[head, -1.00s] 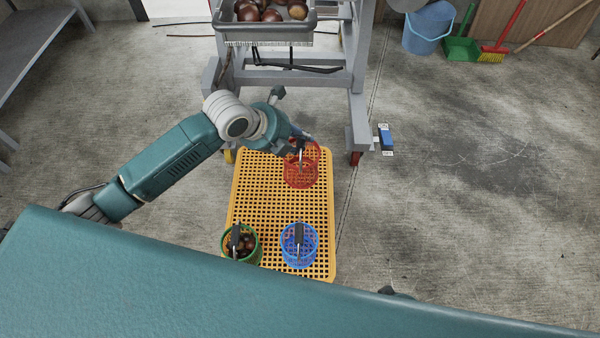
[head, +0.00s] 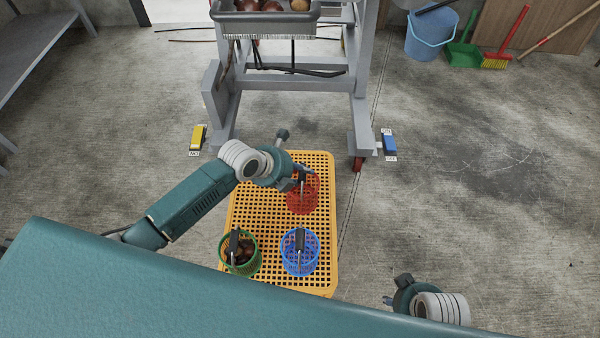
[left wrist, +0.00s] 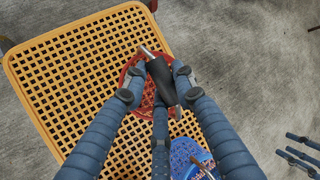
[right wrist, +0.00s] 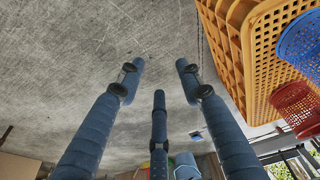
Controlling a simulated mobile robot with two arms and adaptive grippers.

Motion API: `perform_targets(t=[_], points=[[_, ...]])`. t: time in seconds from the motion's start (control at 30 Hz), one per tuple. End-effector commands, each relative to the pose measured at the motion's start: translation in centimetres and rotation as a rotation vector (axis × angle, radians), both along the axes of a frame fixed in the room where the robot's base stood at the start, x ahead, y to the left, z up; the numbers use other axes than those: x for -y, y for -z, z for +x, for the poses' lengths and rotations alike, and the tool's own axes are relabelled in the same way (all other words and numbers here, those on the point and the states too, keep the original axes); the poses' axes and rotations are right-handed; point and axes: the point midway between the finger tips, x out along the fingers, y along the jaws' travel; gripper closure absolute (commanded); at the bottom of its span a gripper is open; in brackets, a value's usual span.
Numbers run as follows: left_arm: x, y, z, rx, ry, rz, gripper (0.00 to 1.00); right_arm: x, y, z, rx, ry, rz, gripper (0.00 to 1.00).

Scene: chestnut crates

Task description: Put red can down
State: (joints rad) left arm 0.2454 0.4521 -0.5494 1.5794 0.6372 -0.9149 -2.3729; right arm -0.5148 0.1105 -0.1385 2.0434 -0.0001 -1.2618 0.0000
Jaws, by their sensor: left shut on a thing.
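The red can (head: 303,198) is a mesh basket with a bar handle and a dark grip. It is upright over the far right part of the yellow crate's slotted top (head: 262,185); I cannot tell whether its base touches. My left gripper (head: 300,176) is shut on its dark grip. The left wrist view shows the grip (left wrist: 161,82) between the fingers, with the red rim (left wrist: 126,75) behind, partly hidden. My right gripper (head: 393,292) is off the crate's right side; the right wrist view shows its fingers (right wrist: 160,75) spread and empty.
A green can (head: 226,256) holding chestnuts and a blue can (head: 287,262) stand on the crate's near part. A grey wheeled stand (head: 290,80) with a chestnut tray (head: 265,28) is just beyond the crate. The floor (head: 470,200) at right is clear.

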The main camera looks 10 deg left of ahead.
Motion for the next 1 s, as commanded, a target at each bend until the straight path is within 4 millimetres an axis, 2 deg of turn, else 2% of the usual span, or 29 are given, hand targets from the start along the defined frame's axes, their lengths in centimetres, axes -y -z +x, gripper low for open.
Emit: perform_targets(t=[0.27, 0.3, 0.4, 0.77, 0.87, 1.0], points=[[0.0, 0.1, 0.1, 0.002, 0.001, 0.000, 1.00, 0.0, -0.5, 0.2, 0.007, 0.000, 0.001, 0.64], [0.0, 0.2, 0.0, 0.000, 0.000, 0.000, 0.72, 0.0, -0.7, 0.2, 0.008, 0.001, 0.002, 0.64], [0.0, 0.2, 0.0, 0.000, 0.000, 0.000, 0.55, 0.0, -0.7, 0.1, 0.007, 0.001, 0.001, 0.64], [0.0, -0.1, 0.0, 0.000, 0.000, -0.001, 0.55, 0.0, -0.8, 0.2, 0.010, 0.001, 0.002, 0.64], [-0.5, -1.1, -0.4, 0.003, 0.001, 0.002, 0.55, 0.0, 0.9, -0.2, -0.009, -0.002, -0.001, 0.64], [-1.6, -3.3, -1.7, 0.002, 0.001, 0.004, 0.55, 0.0, 3.2, -0.6, -0.022, -0.004, -0.002, 0.64]])
